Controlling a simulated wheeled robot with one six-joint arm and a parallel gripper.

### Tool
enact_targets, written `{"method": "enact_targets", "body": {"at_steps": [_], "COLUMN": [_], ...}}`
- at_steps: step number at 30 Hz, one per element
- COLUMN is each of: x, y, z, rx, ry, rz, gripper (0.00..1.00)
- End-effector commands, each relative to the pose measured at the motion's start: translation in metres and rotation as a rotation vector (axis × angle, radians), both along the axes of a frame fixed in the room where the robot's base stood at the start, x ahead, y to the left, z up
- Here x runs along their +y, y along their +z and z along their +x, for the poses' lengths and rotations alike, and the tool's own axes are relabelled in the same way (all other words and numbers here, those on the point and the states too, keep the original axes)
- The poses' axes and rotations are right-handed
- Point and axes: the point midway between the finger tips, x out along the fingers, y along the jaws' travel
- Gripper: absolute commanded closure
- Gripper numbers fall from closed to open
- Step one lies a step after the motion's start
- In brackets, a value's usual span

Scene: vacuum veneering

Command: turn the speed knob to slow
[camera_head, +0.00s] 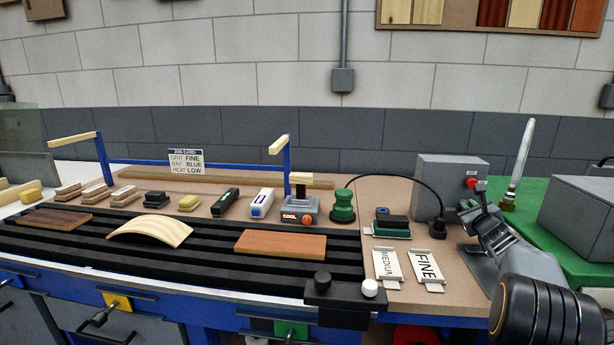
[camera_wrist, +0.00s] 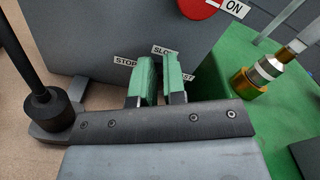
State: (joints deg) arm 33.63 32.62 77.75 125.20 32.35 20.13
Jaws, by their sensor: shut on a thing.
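The grey control box (camera_head: 436,185) stands at the right end of the bench, with a red button on it. In the wrist view the face of the box (camera_wrist: 95,40) carries the labels STOP (camera_wrist: 125,62), SLOW (camera_wrist: 161,50) and a partly covered one ending in "ST" (camera_wrist: 189,77). My gripper (camera_wrist: 159,75) is at this face among the labels, its two green-padded fingers a small gap apart. It is shut on the speed knob, which the fingers hide. The knob's pointer does not show, so its setting cannot be told. In the head view my gripper (camera_head: 468,205) is beside the box's right side.
A red button (camera_wrist: 198,8) with an ON label is above my fingers. A black plug with a cable (camera_wrist: 47,105) stands close on the left. A brass fitting (camera_wrist: 255,82) is on the green surface at right. MEDIUM (camera_head: 387,266) and FINE (camera_head: 426,268) cards lie left of my arm.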

Motion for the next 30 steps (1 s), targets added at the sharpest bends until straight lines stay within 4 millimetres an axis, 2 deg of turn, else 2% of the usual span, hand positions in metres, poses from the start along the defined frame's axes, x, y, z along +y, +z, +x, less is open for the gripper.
{"method": "enact_targets", "body": {"at_steps": [19,23,30], "x": [0.005,0.007,0.005], "y": [0.012,0.011,0.009], "z": [0.002,-0.009,-0.042], "rx": [-0.012,-0.015,-0.011], "ry": [0.007,0.007,-0.002], "rz": [-0.004,-0.005,-0.006], "gripper": [1.00,1.00,1.00]}}
